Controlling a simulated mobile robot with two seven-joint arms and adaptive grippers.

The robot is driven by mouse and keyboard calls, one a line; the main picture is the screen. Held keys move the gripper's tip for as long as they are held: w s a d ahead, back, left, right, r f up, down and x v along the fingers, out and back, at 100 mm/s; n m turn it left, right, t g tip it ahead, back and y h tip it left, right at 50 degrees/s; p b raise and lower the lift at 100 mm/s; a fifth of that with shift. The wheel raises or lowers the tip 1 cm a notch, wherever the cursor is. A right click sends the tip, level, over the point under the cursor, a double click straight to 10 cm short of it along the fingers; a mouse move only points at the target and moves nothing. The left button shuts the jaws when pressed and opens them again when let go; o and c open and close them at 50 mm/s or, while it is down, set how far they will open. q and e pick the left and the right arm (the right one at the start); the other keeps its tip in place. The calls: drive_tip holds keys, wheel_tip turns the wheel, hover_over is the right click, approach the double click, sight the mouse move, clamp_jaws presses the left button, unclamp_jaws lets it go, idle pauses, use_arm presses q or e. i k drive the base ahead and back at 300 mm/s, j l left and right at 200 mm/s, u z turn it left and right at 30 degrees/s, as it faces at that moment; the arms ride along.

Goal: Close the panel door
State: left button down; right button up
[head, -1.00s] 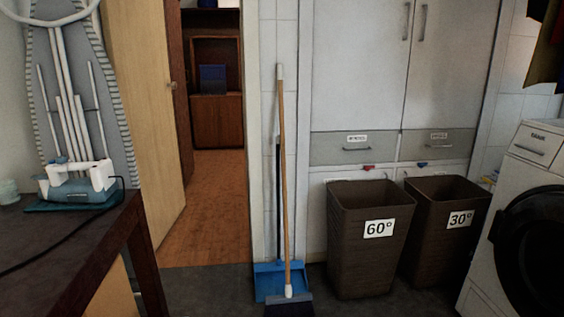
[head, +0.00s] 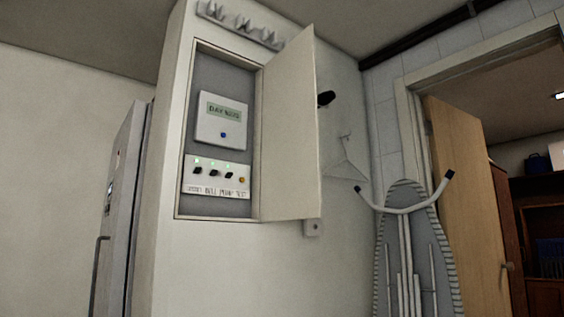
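The panel door (head: 289,135) is a flat, pale cream door standing open, hinged on the right side of a recessed wall cabinet and swung outward. The open panel recess (head: 216,80) shows a grey interior. Inside are a white box with a small display (head: 222,119) and, below it, a white switch strip (head: 216,177) with black switches and small green lights. Neither of my grippers is in view.
A hook rail (head: 240,25) is fixed above the panel. A tall fridge-like unit (head: 123,200) stands to the left. A hanger (head: 346,165) and an upright ironing board (head: 412,255) are to the right, beside an open wooden door (head: 470,200).

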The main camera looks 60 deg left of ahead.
sight(291, 174)
drive_tip(key=u, duration=2.3)
